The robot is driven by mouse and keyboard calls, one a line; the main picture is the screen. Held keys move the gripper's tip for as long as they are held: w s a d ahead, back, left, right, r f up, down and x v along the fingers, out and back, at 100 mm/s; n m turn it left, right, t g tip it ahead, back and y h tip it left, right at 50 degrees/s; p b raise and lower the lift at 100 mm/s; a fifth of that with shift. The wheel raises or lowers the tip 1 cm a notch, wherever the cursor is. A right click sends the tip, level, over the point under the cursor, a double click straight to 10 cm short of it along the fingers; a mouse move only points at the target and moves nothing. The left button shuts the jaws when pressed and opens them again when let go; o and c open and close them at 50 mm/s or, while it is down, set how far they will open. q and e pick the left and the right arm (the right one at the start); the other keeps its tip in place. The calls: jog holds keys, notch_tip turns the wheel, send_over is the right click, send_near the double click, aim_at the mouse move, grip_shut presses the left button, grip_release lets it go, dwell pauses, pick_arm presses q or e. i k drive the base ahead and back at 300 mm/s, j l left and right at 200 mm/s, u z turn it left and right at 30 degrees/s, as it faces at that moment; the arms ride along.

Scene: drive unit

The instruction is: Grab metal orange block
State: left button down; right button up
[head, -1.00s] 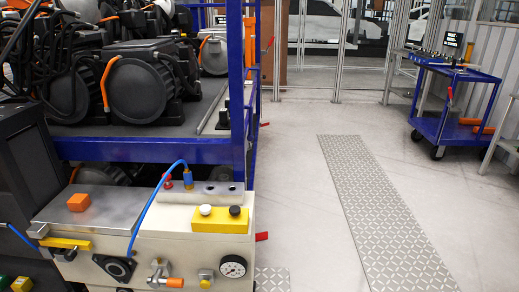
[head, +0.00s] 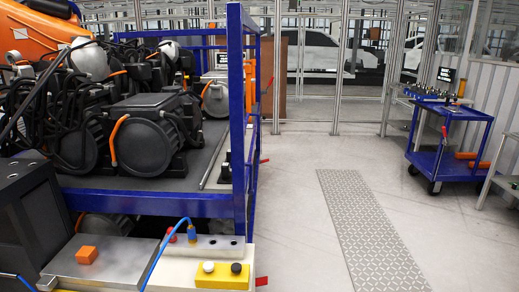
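The orange block (head: 87,255) is a small cube-like piece in the head view at the lower left. It lies on a flat grey metal plate (head: 118,264) on top of the cream-coloured machine. Nothing touches it from above. Neither of my grippers shows in the view.
A blue cable arches over the machine right of the block. A yellow button box (head: 222,276) stands further right. A blue rack (head: 150,205) with dark motors rises behind. A blue cart (head: 449,145) stands at the far right. The floor between is clear, with a patterned strip (head: 365,235).

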aim_at(86, 255)
jog(key=u, duration=1.25)
